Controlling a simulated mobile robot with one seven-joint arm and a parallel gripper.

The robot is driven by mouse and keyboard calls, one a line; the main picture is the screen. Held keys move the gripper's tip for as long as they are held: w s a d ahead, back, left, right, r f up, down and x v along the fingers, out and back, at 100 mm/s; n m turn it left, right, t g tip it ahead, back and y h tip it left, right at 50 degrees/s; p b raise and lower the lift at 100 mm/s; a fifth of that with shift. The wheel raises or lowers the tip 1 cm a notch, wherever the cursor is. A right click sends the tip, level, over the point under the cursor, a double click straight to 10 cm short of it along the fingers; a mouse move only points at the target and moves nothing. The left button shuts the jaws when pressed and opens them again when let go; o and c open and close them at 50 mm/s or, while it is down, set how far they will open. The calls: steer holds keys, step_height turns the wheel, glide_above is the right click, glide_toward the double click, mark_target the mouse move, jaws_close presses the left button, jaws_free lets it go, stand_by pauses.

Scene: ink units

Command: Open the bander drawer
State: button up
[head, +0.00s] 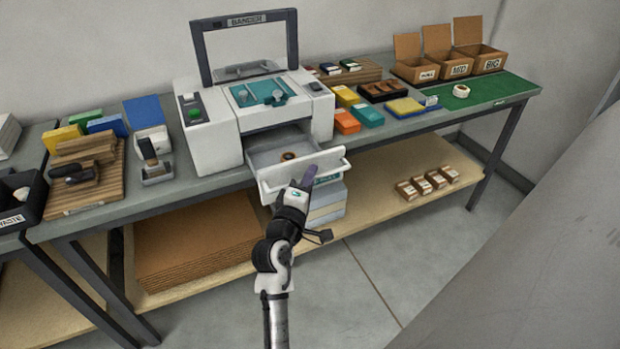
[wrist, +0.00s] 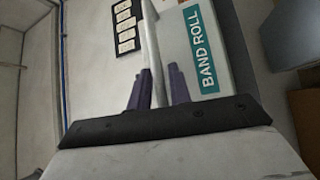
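The white bander (head: 258,110) stands on the grey bench with its frame upright and a BANDER sign on top. Its drawer (head: 268,160) is pulled out toward me, and a small dark ring lies inside. My gripper (head: 305,180) is at the drawer's front. In the wrist view the dark fingers (wrist: 159,88) lie on both sides of a pale bar, the drawer handle (wrist: 151,45), and appear shut on it. A teal BAND ROLL label (wrist: 201,50) shows on a white face beside the bar. My gripper partly hides the drawer front in the head view.
Coloured boxes (head: 346,121) stand right of the bander, with open cartons (head: 472,62) farther right. A wooden board (head: 88,190) and a small dispenser (head: 155,170) are on the left. Cardboard sheets (head: 197,240) lie on the lower shelf. The floor in front is clear.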

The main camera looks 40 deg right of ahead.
steer(key=b+v, duration=0.5)
steer(key=v, duration=0.8)
steer(key=shift+s+a, duration=0.25)
steer(key=shift+a, duration=0.05)
